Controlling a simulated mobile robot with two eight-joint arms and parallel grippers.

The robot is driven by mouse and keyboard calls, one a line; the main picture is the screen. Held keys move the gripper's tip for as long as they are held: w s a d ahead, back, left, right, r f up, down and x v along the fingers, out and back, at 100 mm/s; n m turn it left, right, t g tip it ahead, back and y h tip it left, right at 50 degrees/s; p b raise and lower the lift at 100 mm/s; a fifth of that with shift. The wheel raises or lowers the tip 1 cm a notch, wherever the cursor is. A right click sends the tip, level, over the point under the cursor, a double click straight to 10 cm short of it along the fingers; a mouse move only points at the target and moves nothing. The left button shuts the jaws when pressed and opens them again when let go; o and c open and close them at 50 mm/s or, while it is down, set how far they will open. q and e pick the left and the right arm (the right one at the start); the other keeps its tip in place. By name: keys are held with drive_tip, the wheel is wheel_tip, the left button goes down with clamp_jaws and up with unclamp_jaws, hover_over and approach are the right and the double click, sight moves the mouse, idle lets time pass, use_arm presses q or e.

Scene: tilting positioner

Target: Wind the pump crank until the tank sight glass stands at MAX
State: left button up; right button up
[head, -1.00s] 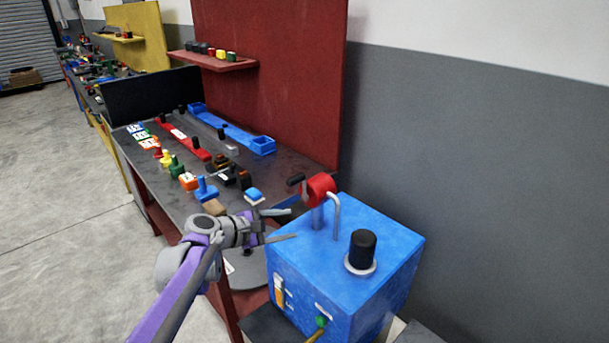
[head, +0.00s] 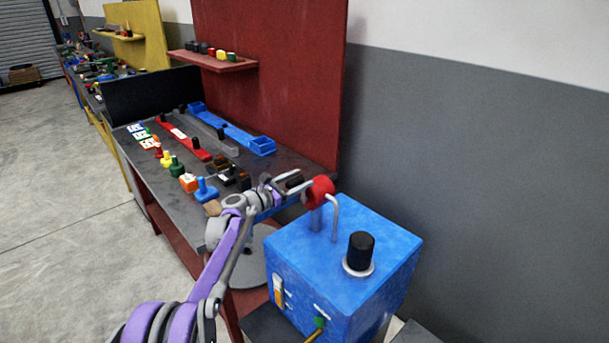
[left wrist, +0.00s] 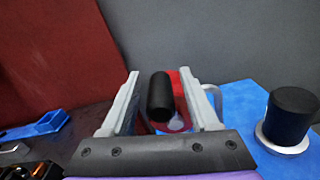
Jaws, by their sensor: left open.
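The blue tank (head: 330,270) stands at the right of the head view, with a red pump hub (head: 320,190) and a bent grey pipe (head: 336,215) on top. The black crank handle (head: 295,180) sticks out left of the hub. My left gripper (head: 292,184) is open with its fingers around the handle. In the left wrist view the handle (left wrist: 161,97) stands between the two fingers (left wrist: 160,100), with a gap on each side. The sight glass (head: 278,290) on the tank's front shows an orange-yellow column; its level marks are too small to read. My right gripper is not in view.
A black cap (head: 360,251) stands on the tank top, right of the pump. A dark workbench (head: 200,190) with several coloured knobs and blocks lies to the left. A red panel (head: 275,80) rises behind the bench. A green fitting (head: 319,322) sits low on the tank front.

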use_arm(q)
drive_tip(key=shift+x, duration=1.2)
clamp_jaws()
idle(0.6)
